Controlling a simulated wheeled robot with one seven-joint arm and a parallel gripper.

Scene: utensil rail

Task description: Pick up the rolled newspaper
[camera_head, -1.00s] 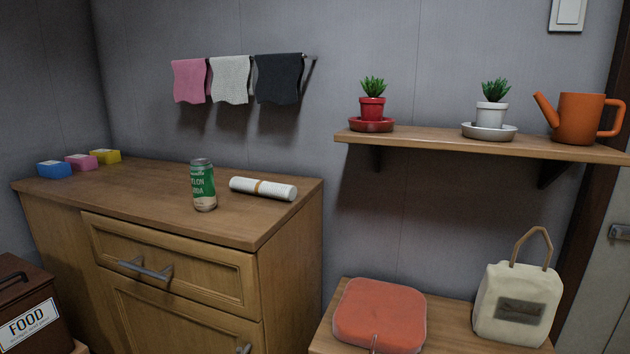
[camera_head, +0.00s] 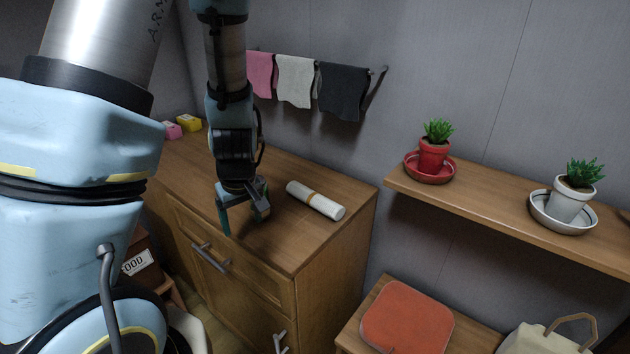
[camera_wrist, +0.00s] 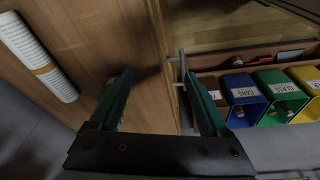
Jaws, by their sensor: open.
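The rolled newspaper (camera_head: 315,200) is a white roll with a tan band, lying on the wooden cabinet top near its right edge. In the wrist view the newspaper (camera_wrist: 38,58) lies at the upper left, outside the jaws. My gripper (camera_head: 243,222) is open and points down over the front part of the cabinet top, to the left of the newspaper and apart from it. In the wrist view the fingers of my gripper (camera_wrist: 160,85) are spread with nothing held between them, one over the wood and one past the cabinet's front edge.
Pink and yellow blocks (camera_head: 181,127) sit at the cabinet's back left. Towels (camera_head: 295,82) hang on the wall rail behind. A shelf (camera_head: 500,218) with potted plants is to the right. Blue, green and yellow bins (camera_wrist: 245,98) show beyond the cabinet front in the wrist view.

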